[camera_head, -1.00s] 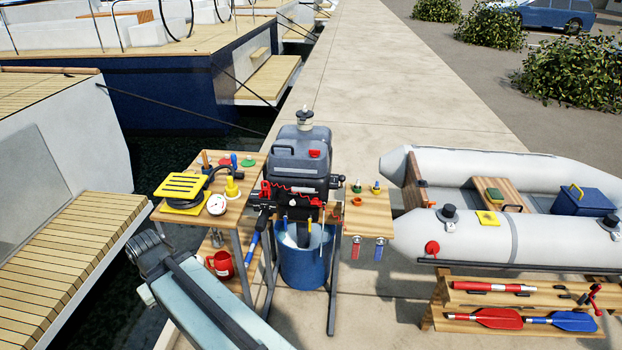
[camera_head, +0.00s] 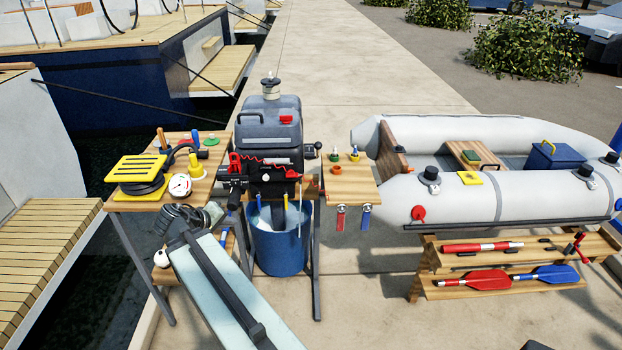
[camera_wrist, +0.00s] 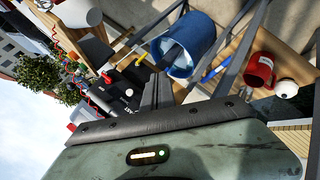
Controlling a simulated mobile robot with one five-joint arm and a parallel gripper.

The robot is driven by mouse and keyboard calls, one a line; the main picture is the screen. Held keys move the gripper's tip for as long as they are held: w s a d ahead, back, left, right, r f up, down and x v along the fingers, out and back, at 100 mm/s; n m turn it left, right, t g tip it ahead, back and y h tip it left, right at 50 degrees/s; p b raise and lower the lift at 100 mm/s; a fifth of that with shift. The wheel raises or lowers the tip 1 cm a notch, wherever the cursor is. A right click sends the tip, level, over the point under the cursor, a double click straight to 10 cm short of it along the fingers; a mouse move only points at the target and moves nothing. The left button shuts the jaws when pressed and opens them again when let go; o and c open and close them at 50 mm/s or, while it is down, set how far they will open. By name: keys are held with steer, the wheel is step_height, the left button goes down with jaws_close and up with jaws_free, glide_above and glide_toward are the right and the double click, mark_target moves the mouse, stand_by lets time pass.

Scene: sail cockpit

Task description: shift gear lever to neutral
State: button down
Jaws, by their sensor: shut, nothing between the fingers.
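The outboard motor (camera_head: 272,150) stands clamped on a stand at the middle of the head view. A small dark lever with a round knob (camera_head: 312,149) sticks out at its right side and looks like the gear lever; its marked position is too small to read. My gripper (camera_wrist: 157,88) shows in the wrist view as dark fingers, shut and empty. They point toward the motor's underside and appear apart from the lever. In the head view my arm's end is low and left of the motor, in front of the left table, and the fingers are hard to make out.
A blue bucket (camera_head: 278,240) stands under the motor; it also shows in the wrist view (camera_wrist: 190,45). The left table (camera_head: 140,204) holds a yellow pump and a gauge. A small side table (camera_head: 352,190) stands at right, beside a grey dinghy (camera_head: 480,205). The dock behind is clear.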

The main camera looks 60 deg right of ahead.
steer(key=s+d+f+h+b, duration=0.1)
steer(key=s+d+h+b, duration=0.2)
steer(key=d, duration=0.4)
steer(key=s+d+h+b, duration=0.1)
steer(key=d+h+b, duration=0.2)
steer(key=d+b, duration=0.3)
steer(key=s+d+r+n+h, duration=0.1)
steer(key=d+r+h, duration=0.1)
steer(key=d, duration=0.5)
steer(key=d+r+n+t+h+b, duration=0.1)
steer(key=d+r, duration=0.3)
steer(key=d, duration=0.4)
steer(key=s+d+r+n+h+b, duration=0.1)
steer(key=d+r+h, duration=0.1)
steer(key=d, duration=0.5)
steer(key=shift+s+d+r+t+h, duration=0.3)
steer(key=shift+d+r, duration=0.1)
